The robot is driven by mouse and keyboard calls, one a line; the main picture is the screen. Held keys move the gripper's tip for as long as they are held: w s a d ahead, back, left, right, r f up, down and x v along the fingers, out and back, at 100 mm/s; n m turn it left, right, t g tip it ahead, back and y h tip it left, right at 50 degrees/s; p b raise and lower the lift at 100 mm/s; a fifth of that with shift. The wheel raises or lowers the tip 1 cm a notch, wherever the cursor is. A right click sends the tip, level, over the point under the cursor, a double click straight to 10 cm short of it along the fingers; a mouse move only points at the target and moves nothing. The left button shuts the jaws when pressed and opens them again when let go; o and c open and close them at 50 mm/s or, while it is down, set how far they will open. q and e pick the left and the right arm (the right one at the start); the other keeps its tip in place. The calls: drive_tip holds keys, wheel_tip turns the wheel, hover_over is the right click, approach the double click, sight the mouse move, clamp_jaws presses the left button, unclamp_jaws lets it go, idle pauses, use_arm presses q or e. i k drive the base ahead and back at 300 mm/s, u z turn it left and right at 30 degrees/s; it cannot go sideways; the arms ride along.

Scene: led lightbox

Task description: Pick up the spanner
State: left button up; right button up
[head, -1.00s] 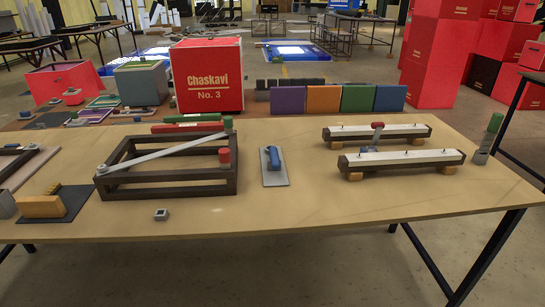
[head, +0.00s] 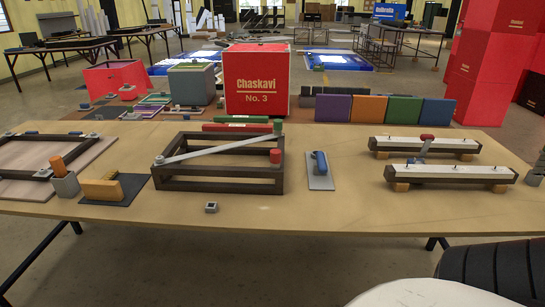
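I cannot make out a clear spanner on the table (head: 330,215). A small tool (head: 425,143) with a red top and a grey lower part stands at the two white-topped rails (head: 440,174) on the right; its shape is too small to name. A flat grey plate with a blue handle (head: 320,163) lies near the middle. A long grey bar (head: 215,149) lies slantwise across a dark open frame (head: 225,187). Neither gripper shows in the head view.
A wooden block (head: 101,190) on a dark mat and a grey cup (head: 66,186) holding an orange piece are at the left. A small grey square piece (head: 211,207) sits near the front edge. The red Chaskavi box (head: 257,95) and coloured panels (head: 367,109) stand behind. The front middle is mostly clear.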

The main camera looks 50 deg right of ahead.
sight(322, 166)
drive_tip(key=u, duration=0.05)
drive_tip(key=k, duration=0.9)
drive_tip(key=z, duration=1.3)
drive_tip(key=i, duration=0.4)
